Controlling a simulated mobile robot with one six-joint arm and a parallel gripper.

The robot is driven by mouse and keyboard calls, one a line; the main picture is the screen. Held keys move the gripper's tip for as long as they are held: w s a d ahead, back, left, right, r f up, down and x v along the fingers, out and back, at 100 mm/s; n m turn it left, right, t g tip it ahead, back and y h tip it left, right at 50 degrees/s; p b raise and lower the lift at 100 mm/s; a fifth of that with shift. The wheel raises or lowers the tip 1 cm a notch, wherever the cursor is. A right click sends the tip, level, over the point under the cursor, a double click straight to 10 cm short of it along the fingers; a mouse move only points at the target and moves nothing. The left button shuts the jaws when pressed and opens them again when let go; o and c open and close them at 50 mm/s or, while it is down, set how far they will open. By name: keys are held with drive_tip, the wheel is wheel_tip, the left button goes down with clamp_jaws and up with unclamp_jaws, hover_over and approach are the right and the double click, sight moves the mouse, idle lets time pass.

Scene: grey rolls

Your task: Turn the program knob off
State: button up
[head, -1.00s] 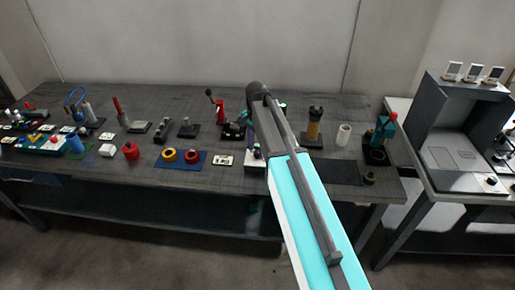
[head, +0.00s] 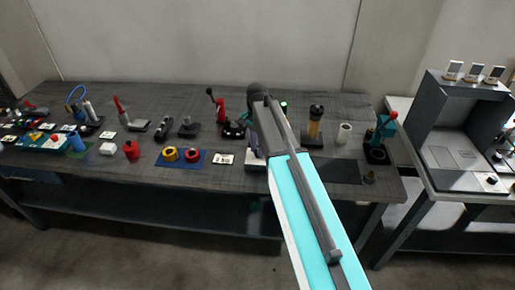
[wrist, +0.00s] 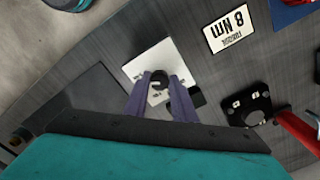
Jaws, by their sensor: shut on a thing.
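The program knob (wrist: 158,85) is a small dark round knob with a pale mark, on a white panel (wrist: 144,62) in the wrist view. My gripper (wrist: 160,78) has two purple fingers, one on each side of the knob, shut on it. The fingers cover parts of the panel and its labels. In the head view the white panel's box (head: 256,161) stands near the bench's front edge. My own arm hides the knob and most of the gripper there.
A label card (wrist: 230,32) and a black block with a red lever (wrist: 296,129) lie near the panel. A dark flat plate (head: 336,171) lies to its right.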

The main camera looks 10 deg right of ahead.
drive_tip(key=shift+d, duration=0.1)
drive_tip(key=n, duration=1.8)
drive_tip(key=shift+d+n+p, duration=0.1)
drive_tip(key=shift+n+p, duration=0.2)
drive_tip(key=n, duration=0.4)
drive_tip(key=shift+w+n, duration=0.1)
drive_tip(key=shift+n, duration=0.3)
drive_tip(key=o, duration=1.1)
drive_tip(key=shift+c, duration=0.2)
drive_tip(key=shift+r, duration=0.15)
